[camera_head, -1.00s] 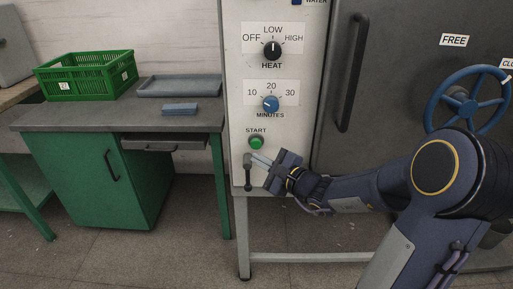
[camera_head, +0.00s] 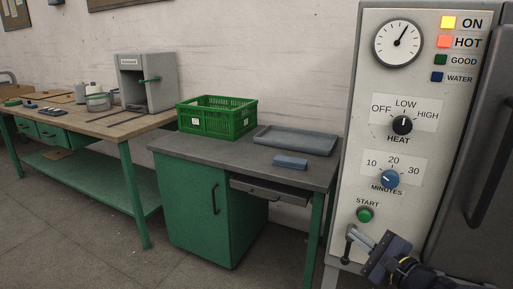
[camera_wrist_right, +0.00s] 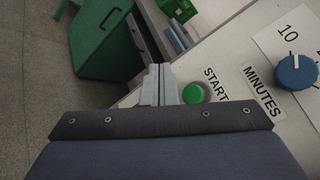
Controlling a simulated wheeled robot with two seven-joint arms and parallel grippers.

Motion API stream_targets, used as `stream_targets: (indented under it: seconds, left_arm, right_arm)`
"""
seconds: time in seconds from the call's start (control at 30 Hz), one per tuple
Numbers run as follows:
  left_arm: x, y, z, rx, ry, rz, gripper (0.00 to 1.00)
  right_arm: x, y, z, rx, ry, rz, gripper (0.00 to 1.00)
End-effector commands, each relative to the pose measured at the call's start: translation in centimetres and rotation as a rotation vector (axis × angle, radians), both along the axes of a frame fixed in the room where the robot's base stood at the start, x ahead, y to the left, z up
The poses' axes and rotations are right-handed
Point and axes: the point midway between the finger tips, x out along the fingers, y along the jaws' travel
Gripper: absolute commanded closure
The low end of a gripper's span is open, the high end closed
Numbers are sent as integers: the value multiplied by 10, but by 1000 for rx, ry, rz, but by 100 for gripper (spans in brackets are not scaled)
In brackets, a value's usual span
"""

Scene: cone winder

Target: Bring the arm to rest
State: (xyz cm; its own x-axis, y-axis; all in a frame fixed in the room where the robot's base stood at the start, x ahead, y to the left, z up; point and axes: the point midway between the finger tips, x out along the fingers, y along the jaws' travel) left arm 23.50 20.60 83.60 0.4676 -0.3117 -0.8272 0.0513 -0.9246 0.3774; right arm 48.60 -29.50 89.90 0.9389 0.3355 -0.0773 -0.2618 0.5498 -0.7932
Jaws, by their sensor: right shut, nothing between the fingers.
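My right gripper (camera_head: 359,236) is at the lower right of the head view, in front of the grey control panel (camera_head: 438,170). Its fingers are shut and empty, just below the green START button (camera_head: 365,215). The fingertips overlap the top of a small dark lever (camera_head: 348,250); I cannot tell whether they touch it. In the right wrist view the closed fingers (camera_wrist_right: 160,72) lie together, left of the green START button (camera_wrist_right: 193,93). My left gripper is not in view.
The panel has a HEAT knob (camera_head: 402,125), a blue MINUTES knob (camera_head: 390,179), a gauge (camera_head: 398,42) and lit ON and HOT lamps. Left of it stands a green cabinet table with a green crate (camera_head: 216,118), grey tray (camera_head: 296,140) and blue block (camera_head: 290,162). Floor in front is clear.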

Motion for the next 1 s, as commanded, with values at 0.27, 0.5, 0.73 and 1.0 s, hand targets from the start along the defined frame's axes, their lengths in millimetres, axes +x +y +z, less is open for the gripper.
stream_targets:
  seconds: [0.27, 0.5, 0.73, 1.0]
  left_arm:
    - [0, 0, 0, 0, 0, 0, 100]
    - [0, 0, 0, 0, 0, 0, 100]
    - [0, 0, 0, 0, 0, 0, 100]
    - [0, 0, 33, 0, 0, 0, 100]
  right_arm:
    - [-106, 118, 19, -469, -61, 534, 100]
    - [-198, 137, -22, -967, -34, 845, 100]
    - [-237, 113, -50, -1313, 10, 942, 100]
    - [-252, 88, -31, -1535, 52, 960, 100]
